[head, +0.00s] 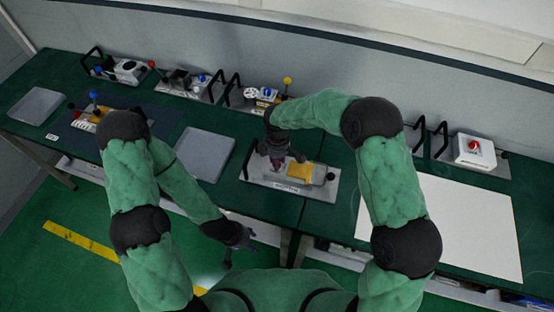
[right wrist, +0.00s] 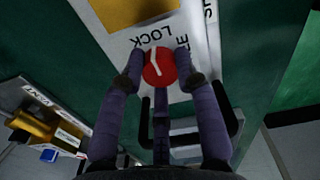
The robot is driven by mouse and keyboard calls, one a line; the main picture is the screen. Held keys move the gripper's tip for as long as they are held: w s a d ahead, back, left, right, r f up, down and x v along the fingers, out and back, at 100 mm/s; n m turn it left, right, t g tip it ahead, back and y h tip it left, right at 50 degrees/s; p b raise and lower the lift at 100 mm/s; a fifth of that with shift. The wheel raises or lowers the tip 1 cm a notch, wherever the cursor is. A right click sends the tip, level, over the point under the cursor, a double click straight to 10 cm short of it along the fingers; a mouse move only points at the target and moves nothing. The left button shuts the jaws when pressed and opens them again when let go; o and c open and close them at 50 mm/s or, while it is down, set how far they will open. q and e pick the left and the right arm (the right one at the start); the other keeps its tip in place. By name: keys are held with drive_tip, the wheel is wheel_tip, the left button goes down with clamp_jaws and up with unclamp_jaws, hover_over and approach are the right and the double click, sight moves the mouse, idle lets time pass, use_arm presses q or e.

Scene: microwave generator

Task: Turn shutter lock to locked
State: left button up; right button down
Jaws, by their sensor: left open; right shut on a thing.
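The shutter lock is a round red knob (right wrist: 158,67) with a white pointer line, on a light panel in the right wrist view. The word LOCK is printed beside it, and another word ending in E is partly hidden. The pointer line slants toward the LOCK lettering. My right gripper (right wrist: 160,75) is shut on the knob, with fingers on both sides. In the head view my right gripper (head: 277,162) is over the left part of a metal plate (head: 326,188) with a yellow block (head: 298,172); it mostly hides the knob. My left gripper (head: 230,255) hangs low in front of the table, open and empty.
Several panels with knobs and black handles line the back of the table. A red-button box (head: 474,150) stands at the right. A white sheet (head: 460,225) covers the right table. A grey tray (head: 205,153) lies left of the plate.

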idle(0.4)
drive_tip(key=c, duration=0.9)
unclamp_jaws()
wheel_tip(320, 180, up, 12)
